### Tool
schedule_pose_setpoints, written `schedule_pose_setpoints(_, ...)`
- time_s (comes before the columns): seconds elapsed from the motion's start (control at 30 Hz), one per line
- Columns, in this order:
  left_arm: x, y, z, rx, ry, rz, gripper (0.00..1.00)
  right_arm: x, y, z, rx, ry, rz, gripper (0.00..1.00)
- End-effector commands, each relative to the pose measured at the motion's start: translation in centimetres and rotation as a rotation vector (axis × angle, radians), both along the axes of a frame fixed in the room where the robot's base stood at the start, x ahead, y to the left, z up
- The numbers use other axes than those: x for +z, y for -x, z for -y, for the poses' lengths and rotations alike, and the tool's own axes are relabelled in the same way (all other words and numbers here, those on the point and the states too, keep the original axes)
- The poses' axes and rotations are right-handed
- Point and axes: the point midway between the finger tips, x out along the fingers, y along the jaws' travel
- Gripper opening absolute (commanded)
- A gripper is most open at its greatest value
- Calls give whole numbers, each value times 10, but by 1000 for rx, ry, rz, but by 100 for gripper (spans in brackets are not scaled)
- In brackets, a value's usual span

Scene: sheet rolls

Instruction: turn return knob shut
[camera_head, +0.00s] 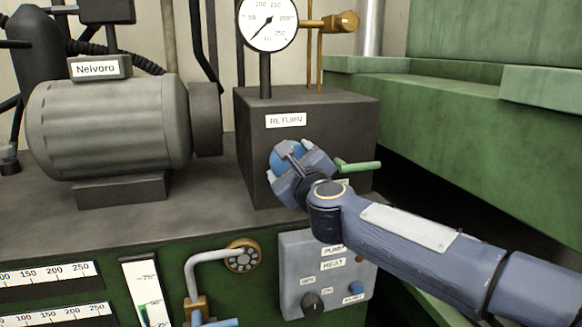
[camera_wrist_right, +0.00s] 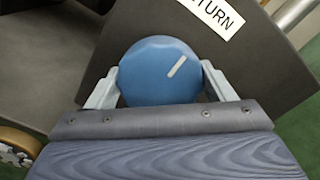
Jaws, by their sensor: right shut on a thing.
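The return knob is a round blue knob (camera_wrist_right: 158,72) with a pale pointer line, on the front of a dark box (camera_head: 308,105) under a RETURN label (camera_head: 286,120). In the right wrist view its pointer line slants up to the right. My right gripper (camera_head: 290,160) is shut on the knob, with one pale finger against each side of it. In the head view the gripper hides most of the knob; a blue part shows at its left edge. My left gripper is in neither view.
A green-handled lever (camera_head: 358,166) sticks out just right of my right gripper. A pressure gauge (camera_head: 268,22) stands on the box. A grey motor (camera_head: 108,125) is at left. A control panel (camera_head: 322,275) with PUMP and HEAT labels is below. Green machine beams (camera_head: 470,130) are at right.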

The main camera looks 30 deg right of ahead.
Motion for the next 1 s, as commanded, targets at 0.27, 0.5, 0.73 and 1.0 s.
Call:
schedule_pose_setpoints(0.27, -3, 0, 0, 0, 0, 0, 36, -2, 0, 0, -1, -46, 8, 53)
schedule_pose_setpoints(0.5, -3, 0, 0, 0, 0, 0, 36, -2, 0, 0, -1, -52, 10, 53)
schedule_pose_setpoints(0.73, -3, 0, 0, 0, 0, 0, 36, -2, 0, 0, 0, -52, 9, 87)
schedule_pose_setpoints(1.0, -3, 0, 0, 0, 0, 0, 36, -1, 0, 0, 0, -48, 9, 97)
